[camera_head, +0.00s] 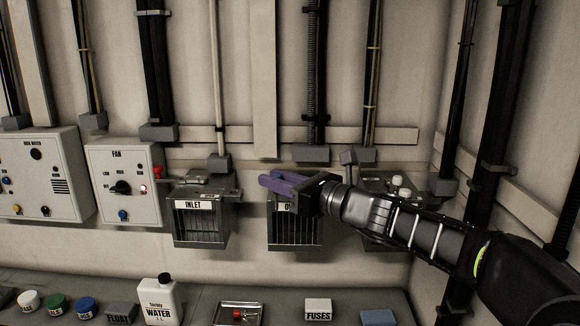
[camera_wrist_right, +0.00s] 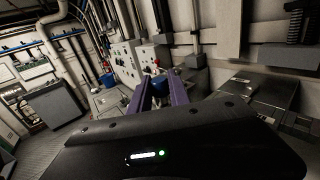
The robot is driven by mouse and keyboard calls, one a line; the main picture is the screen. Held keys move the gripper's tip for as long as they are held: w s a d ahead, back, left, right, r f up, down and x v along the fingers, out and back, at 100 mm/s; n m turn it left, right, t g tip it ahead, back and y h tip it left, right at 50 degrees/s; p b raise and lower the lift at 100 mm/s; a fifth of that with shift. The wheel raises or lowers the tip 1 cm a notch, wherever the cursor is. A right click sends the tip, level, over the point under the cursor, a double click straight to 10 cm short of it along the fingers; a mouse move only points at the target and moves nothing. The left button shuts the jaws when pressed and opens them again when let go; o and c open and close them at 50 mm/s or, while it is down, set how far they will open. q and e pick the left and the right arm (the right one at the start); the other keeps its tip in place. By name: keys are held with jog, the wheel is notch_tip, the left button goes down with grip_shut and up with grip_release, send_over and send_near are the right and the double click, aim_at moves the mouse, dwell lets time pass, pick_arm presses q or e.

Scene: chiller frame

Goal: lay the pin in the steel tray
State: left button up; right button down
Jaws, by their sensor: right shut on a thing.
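My right gripper (camera_head: 283,184), with purple fingers, is in front of the top of the middle grille box (camera_head: 296,233), partly covering its label. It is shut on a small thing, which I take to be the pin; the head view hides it. In the right wrist view a small blue piece (camera_wrist_right: 159,85) shows between the purple fingers (camera_wrist_right: 161,97), but its shape is unclear. The steel tray (camera_head: 222,319) lies on the bench at the bottom of the head view, below and left of the gripper. My left gripper is not in view.
The INLET box (camera_head: 200,215) is left of the gripper, and another box with white knobs (camera_head: 398,187) is partly behind my right arm. A white WATER bottle (camera_head: 160,301) stands left of the tray, a FUSES box (camera_head: 318,309) right of it. Several capped jars line the bench.

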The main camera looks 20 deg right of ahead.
jog(key=s+a+f+n+g+y, duration=0.25)
jog(key=a+f, duration=0.25)
jog(key=f, duration=0.6)
jog(key=s+a+f+n+g+y, duration=0.25)
jog(key=a+f+y, duration=0.2)
jog(key=f, duration=0.55)
jog(key=s+d+f, duration=0.1)
jog(key=s+f, duration=0.3)
jog(key=f, duration=0.4)
jog(key=s+d+f, duration=0.2)
jog(key=s+f, duration=0.3)
jog(key=f, duration=0.3)
jog(key=shift+s+d+f+h, duration=0.15)
jog(key=shift+f+h, duration=0.05)
jog(key=shift+h, duration=0.1)
